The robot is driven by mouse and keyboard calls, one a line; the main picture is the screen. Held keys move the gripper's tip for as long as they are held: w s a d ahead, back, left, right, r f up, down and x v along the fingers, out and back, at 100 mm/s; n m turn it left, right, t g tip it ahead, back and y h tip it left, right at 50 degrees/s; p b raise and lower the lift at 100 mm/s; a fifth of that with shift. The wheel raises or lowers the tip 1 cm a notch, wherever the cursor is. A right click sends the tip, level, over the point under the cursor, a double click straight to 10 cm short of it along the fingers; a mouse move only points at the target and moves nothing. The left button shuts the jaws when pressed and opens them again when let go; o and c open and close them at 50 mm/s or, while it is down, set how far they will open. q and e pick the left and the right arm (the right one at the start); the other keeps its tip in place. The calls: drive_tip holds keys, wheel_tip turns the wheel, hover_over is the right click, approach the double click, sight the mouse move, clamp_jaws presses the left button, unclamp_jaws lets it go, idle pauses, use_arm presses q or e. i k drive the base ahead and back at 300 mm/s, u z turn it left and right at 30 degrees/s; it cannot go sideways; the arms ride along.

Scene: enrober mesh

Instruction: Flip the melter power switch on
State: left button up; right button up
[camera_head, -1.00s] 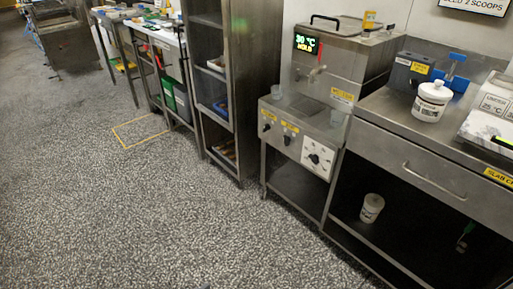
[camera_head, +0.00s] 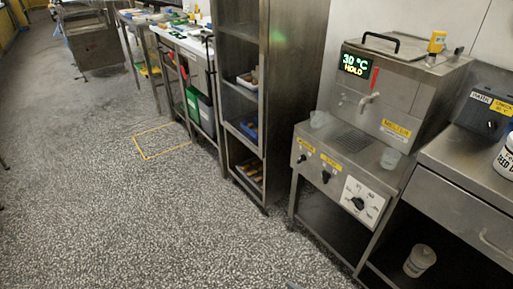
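The melter (camera_head: 405,95) is a steel box with a black lid handle, a tap and a lit display (camera_head: 355,63) reading "30 °C HOLD". It stands on a steel stand at the right. The front panel of the stand (camera_head: 338,183) carries two black knobs or switches under yellow labels, a left one (camera_head: 302,158) and a right one (camera_head: 326,176). A white dial plate (camera_head: 362,201) with a black knob sits to their right. The labels are too small to read, so I cannot tell which is the power switch. Neither of my grippers is in view.
A tall steel shelf rack (camera_head: 292,90) stands just left of the melter. A steel counter (camera_head: 470,165) with a dark box (camera_head: 484,112) adjoins it at the right. Clear cups stand on the melter's stand. The speckled floor (camera_head: 150,220) in front is clear.

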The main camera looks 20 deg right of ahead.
sight(302, 157)
drive_tip(key=z, duration=0.1)
drive_tip(key=i, duration=0.8)
drive_tip(key=z, duration=1)
drive_tip(key=i, duration=0.45)
drive_tip(key=z, duration=0.55)
